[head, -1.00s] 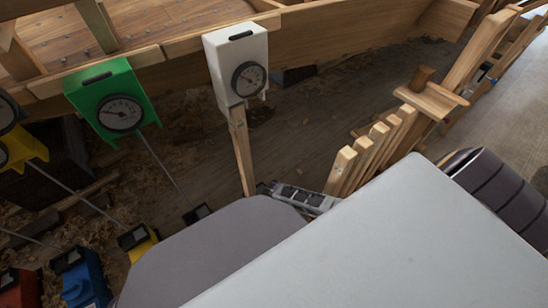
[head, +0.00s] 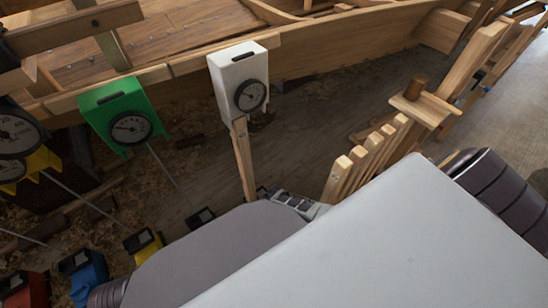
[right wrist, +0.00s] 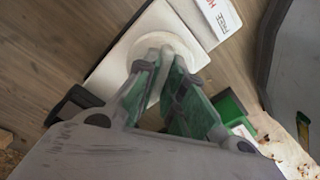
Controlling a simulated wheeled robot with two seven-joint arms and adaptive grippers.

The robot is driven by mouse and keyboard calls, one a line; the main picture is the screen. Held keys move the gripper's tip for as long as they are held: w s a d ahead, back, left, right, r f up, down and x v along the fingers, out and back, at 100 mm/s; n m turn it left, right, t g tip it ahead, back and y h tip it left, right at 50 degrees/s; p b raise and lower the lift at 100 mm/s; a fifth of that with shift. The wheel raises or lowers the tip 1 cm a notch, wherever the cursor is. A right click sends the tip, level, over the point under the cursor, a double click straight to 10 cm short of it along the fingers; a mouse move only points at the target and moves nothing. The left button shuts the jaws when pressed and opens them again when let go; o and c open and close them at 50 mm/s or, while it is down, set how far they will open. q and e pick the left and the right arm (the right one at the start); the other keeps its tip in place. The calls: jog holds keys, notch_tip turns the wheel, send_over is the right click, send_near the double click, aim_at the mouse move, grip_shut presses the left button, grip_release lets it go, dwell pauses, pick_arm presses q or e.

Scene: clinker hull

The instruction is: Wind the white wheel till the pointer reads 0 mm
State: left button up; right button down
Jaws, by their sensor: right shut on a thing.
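The white gauge box (head: 238,70) stands on a wooden post by the hull in the head view. Its round dark dial (head: 251,96) faces me, but the pointer's reading is too small to tell. The white wheel (right wrist: 180,40) shows in the right wrist view as a pale round disc on a white block (right wrist: 112,68). My right gripper (right wrist: 157,80) is shut on a white upright part of the wheel, between its green-padded fingers. In the head view the wheel is hidden behind my body. My left gripper is not in view.
A green gauge box (head: 115,105) stands left of the white one, with a yellow one (head: 38,162) further left. Blue (head: 82,275), red and yellow (head: 142,243) boxes sit low at left. A slatted wooden rack (head: 370,155) stands to the right.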

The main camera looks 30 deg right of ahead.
jog(key=shift+m, duration=0.3)
jog(key=c, duration=1.5)
grip_release()
jog(key=shift+r, duration=0.25)
jog(key=shift+r, duration=5.75)
jog(key=shift+o, duration=0.3)
